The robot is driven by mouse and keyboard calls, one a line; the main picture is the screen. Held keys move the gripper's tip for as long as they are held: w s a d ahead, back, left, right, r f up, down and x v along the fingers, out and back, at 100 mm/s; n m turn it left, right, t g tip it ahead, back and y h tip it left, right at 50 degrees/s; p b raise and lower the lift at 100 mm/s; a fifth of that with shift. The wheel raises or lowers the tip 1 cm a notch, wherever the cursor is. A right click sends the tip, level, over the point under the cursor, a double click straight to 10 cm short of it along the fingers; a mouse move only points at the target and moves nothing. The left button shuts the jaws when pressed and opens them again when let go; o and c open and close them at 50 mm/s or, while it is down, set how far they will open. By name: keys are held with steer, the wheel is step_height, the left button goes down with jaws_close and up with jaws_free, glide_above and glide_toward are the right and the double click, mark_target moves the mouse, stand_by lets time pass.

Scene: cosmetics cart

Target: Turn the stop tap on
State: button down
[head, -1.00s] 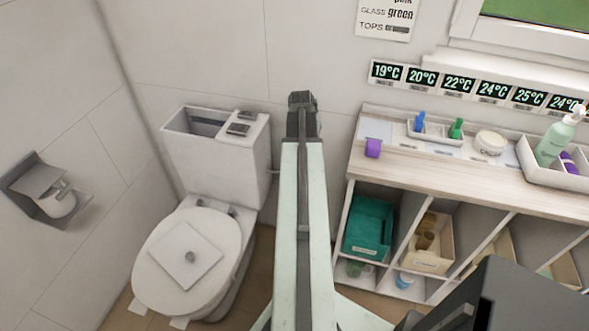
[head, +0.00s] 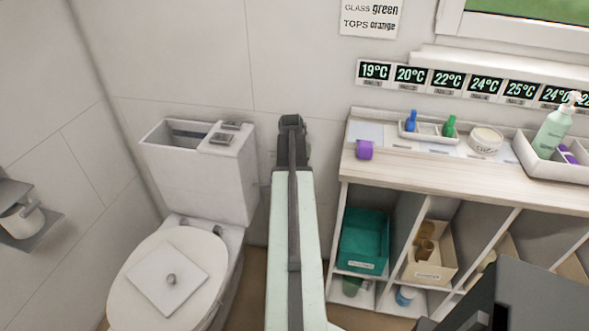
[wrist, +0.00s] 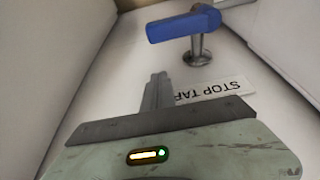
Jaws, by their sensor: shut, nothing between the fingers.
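The stop tap has a blue lever handle (wrist: 185,22) on a short metal stem (wrist: 197,50), near the top of the wrist view. The lever points left and slightly down in that picture. A white label reading "STOP TAP" (wrist: 215,90) appears upside down below the stem. My gripper (wrist: 158,78) is shut and empty, its fingertips below and left of the stem and apart from the tap. In the head view the tap and the gripper's fingers cannot be made out; my arm stretches forward between the toilet and the shelf unit.
The toilet (head: 165,275) with its open-topped cistern (head: 200,175) stands left of my arm. A shelf unit (head: 450,180) stands to the right, with a teal box (head: 362,235) and a purple item (head: 364,149). In the wrist view, pale walls rise close on both sides.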

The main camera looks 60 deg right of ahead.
steer(key=a, duration=0.2)
steer(key=s+a+p, duration=0.1)
steer(key=shift+s+a+f, duration=0.1)
steer(key=shift+a+f, duration=0.2)
steer(key=shift+f, duration=0.05)
